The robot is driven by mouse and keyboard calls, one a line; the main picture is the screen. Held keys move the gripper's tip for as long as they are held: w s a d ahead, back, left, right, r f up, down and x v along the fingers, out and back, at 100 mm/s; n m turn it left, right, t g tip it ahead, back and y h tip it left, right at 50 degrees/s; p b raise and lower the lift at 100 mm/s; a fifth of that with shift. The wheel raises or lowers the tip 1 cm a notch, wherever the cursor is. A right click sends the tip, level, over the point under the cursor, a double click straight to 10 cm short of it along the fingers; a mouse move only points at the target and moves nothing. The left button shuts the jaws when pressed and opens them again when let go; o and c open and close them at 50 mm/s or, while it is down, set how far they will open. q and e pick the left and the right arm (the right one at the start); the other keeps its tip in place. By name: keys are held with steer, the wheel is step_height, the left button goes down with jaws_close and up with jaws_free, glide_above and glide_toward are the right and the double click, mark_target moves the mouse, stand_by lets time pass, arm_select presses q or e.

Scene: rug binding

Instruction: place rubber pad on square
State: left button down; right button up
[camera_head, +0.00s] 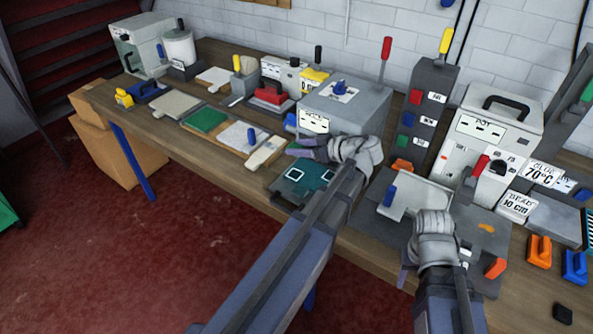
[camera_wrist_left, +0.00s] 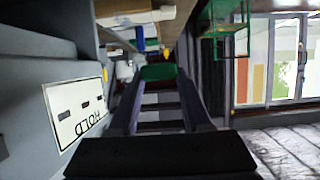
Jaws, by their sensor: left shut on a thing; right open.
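My left gripper (camera_head: 296,148) reaches over the table with its fingers toward the left. In the left wrist view its fingers close on a green piece (camera_wrist_left: 158,73), which looks like the rubber pad. The head view barely shows this piece. Below the fingers lies a dark plate (camera_head: 283,190) with a teal area and white-outlined squares (camera_head: 326,175). The gripper is above the plate, and I cannot tell the exact height. My right gripper (camera_head: 404,276) is open at the table's front right, its fingers partly hidden by its wrist.
A grey box (camera_head: 350,112) with a HOLD sign (camera_wrist_left: 74,111) stands just behind my left gripper. A beige block (camera_head: 265,153) and a green sheet (camera_head: 205,120) lie to the left. A light plate with a blue handle (camera_head: 390,196) is between the arms. A labelled glue pot machine (camera_head: 510,105) stands right.

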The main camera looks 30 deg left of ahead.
mark_target(299, 176)
arm_select(q)
steer(key=shift+f+b, duration=4.5)
steer(key=shift+f, duration=0.3)
steer(key=shift+f, duration=0.25)
steer(key=shift+c, duration=1.7)
jaws_free()
steer(key=shift+r, duration=0.1)
steer(key=shift+r, duration=0.15)
steer(key=shift+d+r, duration=0.2)
steer(key=shift+d, duration=0.1)
steer(key=p+v, duration=0.4)
steer(key=v, duration=0.6)
steer(key=shift+d+r, duration=0.15)
steer(key=shift+d+r+p, duration=0.1)
steer(key=shift+d+p, duration=0.2)
steer(key=shift+d, duration=0.15)
